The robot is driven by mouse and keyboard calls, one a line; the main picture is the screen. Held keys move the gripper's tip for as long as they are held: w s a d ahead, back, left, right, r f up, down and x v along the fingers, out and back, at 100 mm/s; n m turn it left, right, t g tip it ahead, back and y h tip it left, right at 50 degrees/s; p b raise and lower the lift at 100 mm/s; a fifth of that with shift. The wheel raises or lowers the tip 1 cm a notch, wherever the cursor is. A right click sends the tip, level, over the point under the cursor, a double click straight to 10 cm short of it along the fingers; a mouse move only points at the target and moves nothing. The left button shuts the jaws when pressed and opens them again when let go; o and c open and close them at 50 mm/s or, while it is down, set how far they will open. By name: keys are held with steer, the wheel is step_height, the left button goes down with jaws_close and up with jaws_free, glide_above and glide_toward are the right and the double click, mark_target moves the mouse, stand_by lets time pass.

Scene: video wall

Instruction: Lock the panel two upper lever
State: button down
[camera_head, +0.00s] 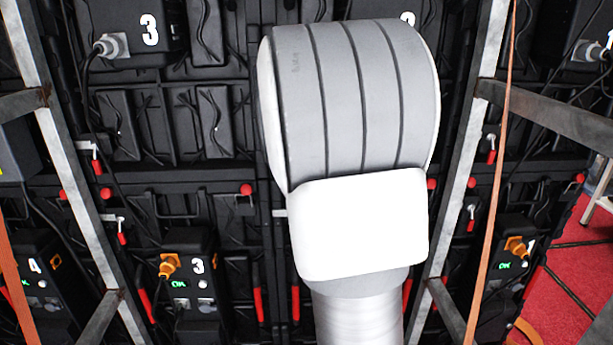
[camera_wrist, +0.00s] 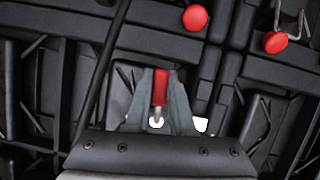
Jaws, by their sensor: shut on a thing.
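In the wrist view, my gripper (camera_wrist: 158,84) is shut on a red lever handle (camera_wrist: 159,86), with one grey finger on each side of it. The handle stands upright in the picture, and its metal shank shows below the red grip. In the head view, my arm covers the gripper and the held lever. The panel marked 2 (camera_head: 407,18) is mostly hidden behind my arm, with only the top of its number showing. I cannot tell from the wrist view how far the lever is turned.
Red round knobs (camera_wrist: 195,17) sit on the black frame just above the gripper. In the head view, other red levers (camera_head: 96,166) hang on neighbouring panels. Metal uprights (camera_head: 470,170) stand on both sides of my arm, and an orange strap (camera_head: 497,170) runs down at the right.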

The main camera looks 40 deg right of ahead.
steer(key=shift+w+a+m+y+b, duration=0.2)
steer(key=shift+m+y+b, duration=0.25)
steer(key=shift+b, duration=0.85)
steer(key=shift+a, duration=0.1)
steer(key=c, duration=0.8)
jaws_free()
steer(key=shift+r, duration=0.1)
